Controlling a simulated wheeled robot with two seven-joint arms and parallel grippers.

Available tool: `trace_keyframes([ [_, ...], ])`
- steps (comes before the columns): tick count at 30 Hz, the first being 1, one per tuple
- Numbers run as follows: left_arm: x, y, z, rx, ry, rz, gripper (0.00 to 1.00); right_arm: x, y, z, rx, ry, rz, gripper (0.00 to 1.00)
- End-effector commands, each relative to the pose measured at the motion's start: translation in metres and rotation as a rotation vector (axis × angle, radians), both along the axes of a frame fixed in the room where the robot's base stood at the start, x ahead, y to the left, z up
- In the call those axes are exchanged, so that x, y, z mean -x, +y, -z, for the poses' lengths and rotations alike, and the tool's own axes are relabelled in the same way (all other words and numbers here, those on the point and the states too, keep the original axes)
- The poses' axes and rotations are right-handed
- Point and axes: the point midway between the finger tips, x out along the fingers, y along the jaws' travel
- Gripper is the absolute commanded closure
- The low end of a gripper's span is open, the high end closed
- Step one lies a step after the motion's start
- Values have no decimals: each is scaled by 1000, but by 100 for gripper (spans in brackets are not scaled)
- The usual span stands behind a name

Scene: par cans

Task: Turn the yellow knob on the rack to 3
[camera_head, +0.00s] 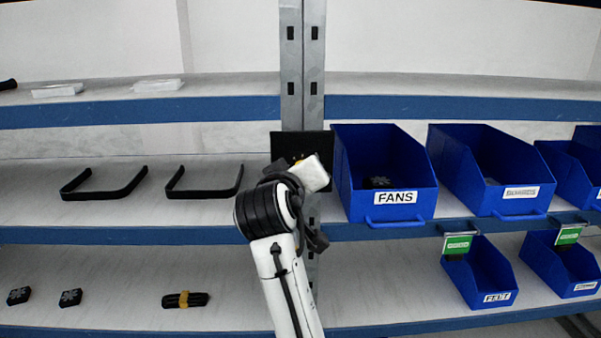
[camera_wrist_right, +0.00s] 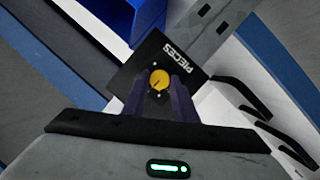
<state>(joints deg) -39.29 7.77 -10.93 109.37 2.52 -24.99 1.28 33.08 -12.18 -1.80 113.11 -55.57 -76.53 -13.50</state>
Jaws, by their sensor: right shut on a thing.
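The yellow knob (camera_wrist_right: 159,79) sits on a black panel (camera_wrist_right: 135,68) marked PIECES, with a thin dark mark on its face. Small light dots surround it; I cannot read any numbers. My right gripper (camera_wrist_right: 160,88) is shut on the knob, one finger on each side. In the head view the black panel (camera_head: 287,144) is fixed at the rack's grey upright, and my right arm and wrist cover most of it and nearly all of the knob. My left gripper is not in view.
A blue bin labelled FANS (camera_head: 350,190) stands close to the right of the panel. More blue bins (camera_head: 459,180) line the shelves at right. Black handle-like brackets (camera_head: 104,193) lie on the middle shelf at left. A yellow-banded black bundle (camera_head: 185,299) lies below.

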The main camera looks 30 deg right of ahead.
Motion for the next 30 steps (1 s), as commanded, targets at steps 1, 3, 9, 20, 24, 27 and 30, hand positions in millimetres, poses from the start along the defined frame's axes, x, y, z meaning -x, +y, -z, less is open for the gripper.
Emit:
trace_keyframes([
  [1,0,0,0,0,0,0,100,0,0,0,-1,-2,-1,97],
  [3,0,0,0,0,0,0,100,0,0,0,-1,-2,-1,97],
  [9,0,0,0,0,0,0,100,0,0,0,0,-1,0,97],
  [20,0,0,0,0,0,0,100,0,0,0,0,-1,-1,56],
  [24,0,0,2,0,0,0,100,4,5,-1,0,-2,-2,56],
  [27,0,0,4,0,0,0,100,14,16,-4,-2,-3,-4,56],
  [30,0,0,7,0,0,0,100,27,28,-8,-3,-3,-3,56],
])
